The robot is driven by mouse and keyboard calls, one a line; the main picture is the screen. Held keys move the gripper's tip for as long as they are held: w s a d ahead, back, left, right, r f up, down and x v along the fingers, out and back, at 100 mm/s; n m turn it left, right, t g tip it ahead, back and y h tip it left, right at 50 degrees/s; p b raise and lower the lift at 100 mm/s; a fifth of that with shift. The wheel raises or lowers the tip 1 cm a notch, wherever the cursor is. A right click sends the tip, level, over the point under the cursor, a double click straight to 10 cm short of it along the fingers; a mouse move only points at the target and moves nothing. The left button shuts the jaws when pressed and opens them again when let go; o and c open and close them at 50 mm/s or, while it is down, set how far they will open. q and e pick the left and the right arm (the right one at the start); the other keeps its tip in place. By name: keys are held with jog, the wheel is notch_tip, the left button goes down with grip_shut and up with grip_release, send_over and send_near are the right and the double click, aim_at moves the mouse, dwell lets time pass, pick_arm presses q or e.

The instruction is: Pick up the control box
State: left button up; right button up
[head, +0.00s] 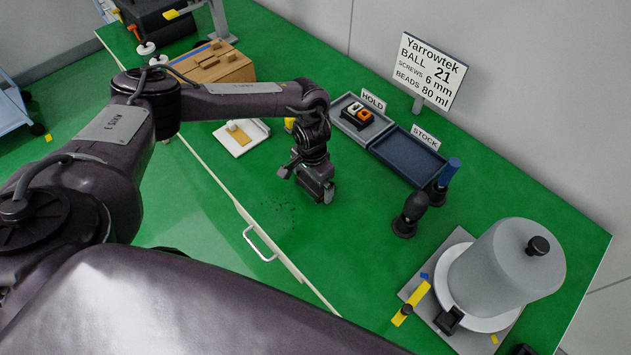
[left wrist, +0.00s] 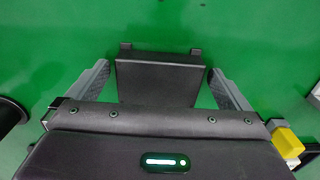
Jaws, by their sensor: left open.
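I cannot tell for certain which thing is the control box. A small black box (head: 449,320) stands by the bell-shaped cover at the right front. My left gripper (head: 305,186) is open above the green table, left of and nearer than the trays. In the left wrist view its fingers (left wrist: 158,85) stand apart, with a dark block between them that I cannot tell from the gripper's own body. My right gripper is not in view.
An empty dark blue tray (head: 408,157) lies by the STOCK sign. A black knobbed stand (head: 409,214) and a blue-topped one (head: 448,174) are right of my gripper. A big grey cover (head: 505,268) fills the right. Cardboard boxes (head: 215,64) stand behind my arm.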

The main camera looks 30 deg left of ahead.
pick_arm(q)
jog(key=shift+c, duration=0.4)
jog(key=c, duration=0.9)
